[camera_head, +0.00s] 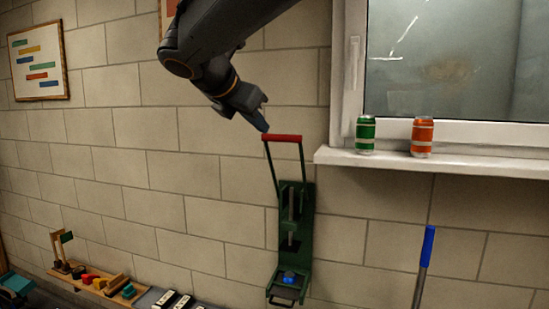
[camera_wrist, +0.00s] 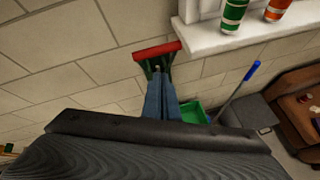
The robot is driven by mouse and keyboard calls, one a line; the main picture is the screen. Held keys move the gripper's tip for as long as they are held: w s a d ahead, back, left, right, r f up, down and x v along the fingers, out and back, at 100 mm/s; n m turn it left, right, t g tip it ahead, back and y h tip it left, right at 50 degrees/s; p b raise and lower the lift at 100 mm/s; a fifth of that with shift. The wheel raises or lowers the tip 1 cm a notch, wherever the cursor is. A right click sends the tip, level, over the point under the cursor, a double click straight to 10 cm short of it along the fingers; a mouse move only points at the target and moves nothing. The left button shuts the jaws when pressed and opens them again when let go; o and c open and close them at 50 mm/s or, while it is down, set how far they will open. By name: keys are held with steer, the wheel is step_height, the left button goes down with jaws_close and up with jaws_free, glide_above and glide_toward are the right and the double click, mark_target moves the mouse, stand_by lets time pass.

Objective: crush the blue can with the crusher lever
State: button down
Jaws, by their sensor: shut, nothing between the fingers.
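The green can crusher (camera_head: 308,222) is fixed to the brick wall. Its lever is up, with the red handle (camera_head: 282,137) at the top of two green arms. The blue can (camera_head: 289,277) is at the bottom of the crusher; only a small, low blue shape shows, so I cannot tell its full form. My gripper (camera_head: 264,127) is shut and empty, its tips just above the handle's left end. In the wrist view the shut fingers (camera_wrist: 160,84) point toward the red handle (camera_wrist: 157,50). I cannot tell whether they touch it.
A green can (camera_head: 366,135) and an orange can (camera_head: 422,137) stand on the white window sill (camera_head: 450,165), right of the crusher. A blue-handled pole (camera_head: 425,255) leans below the sill. A low shelf with small items (camera_head: 110,287) is at lower left.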

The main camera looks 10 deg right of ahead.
steer(key=s+f+n+t+y+b, duration=0.1)
steer(key=s+f+n+t+b, duration=0.15)
steer(key=s+n, duration=0.2)
steer(key=p, duration=0.3)
glide_toward(280, 135)
steer(key=shift+n+g, duration=0.35)
steer(key=shift+g, duration=0.1)
steer(key=w+f, duration=0.1)
steer(key=w+d+f, duration=0.1)
steer(key=f, duration=0.1)
steer(key=w+f, duration=0.1)
steer(key=shift+w+d+f, duration=0.25)
steer(key=shift+w+d, duration=0.05)
steer(key=shift+w+d+r, duration=0.15)
steer(key=shift+w+d, duration=0.05)
steer(key=shift+w, duration=0.4)
steer(key=shift+r+p, duration=0.1)
steer(key=shift+p, duration=0.2)
